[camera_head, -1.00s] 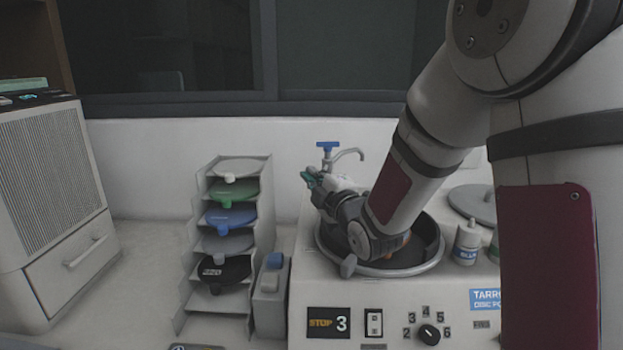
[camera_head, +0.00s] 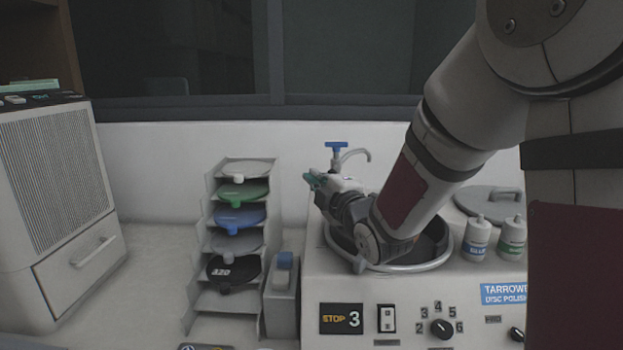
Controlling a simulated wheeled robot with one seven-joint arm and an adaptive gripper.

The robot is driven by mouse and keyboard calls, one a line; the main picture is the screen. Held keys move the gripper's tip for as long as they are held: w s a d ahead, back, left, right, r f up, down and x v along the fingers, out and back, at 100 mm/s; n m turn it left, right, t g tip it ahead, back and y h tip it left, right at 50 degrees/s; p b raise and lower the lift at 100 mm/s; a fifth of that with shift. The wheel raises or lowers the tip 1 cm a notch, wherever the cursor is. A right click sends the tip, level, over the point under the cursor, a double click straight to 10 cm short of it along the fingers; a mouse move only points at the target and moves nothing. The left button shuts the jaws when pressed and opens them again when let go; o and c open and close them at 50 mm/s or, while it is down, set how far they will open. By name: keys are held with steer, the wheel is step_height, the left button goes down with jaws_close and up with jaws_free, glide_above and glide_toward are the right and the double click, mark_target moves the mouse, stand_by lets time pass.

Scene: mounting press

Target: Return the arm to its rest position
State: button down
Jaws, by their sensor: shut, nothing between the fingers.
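My gripper (camera_head: 314,180) is at the far end of my arm, above the left rim of the polisher bowl (camera_head: 440,262). Its teal fingertips point left and away from me, near the blue-handled tap (camera_head: 336,148). The fingers look closed with nothing seen between them, though they are small in the picture. My arm reaches in from the right and hides much of the bowl and part of the polisher top.
The polisher (camera_head: 400,300) carries two bottles (camera_head: 477,238) and a grey lid (camera_head: 490,200) at right. A rack (camera_head: 268,195) of several coloured discs stands left of it, beside a grey box (camera_head: 283,290). A cabinet (camera_head: 60,190) stands far left. Bare counter lies between cabinet and rack.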

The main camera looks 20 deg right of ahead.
steer(key=s+f+m+g+h, duration=0.1)
steer(key=s+f+m+g, duration=0.2)
steer(key=s, duration=1.6)
steer(key=s+a+f+m+g+h, duration=0.1)
steer(key=s+f+m+g, duration=0.2)
steer(key=s+m+g, duration=0.8)
steer(key=s+m, duration=0.3)
steer(key=s, duration=0.5)
steer(key=shift+a+f, duration=0.15)
steer(key=shift+f, duration=0.05)
stand_by(0.4)
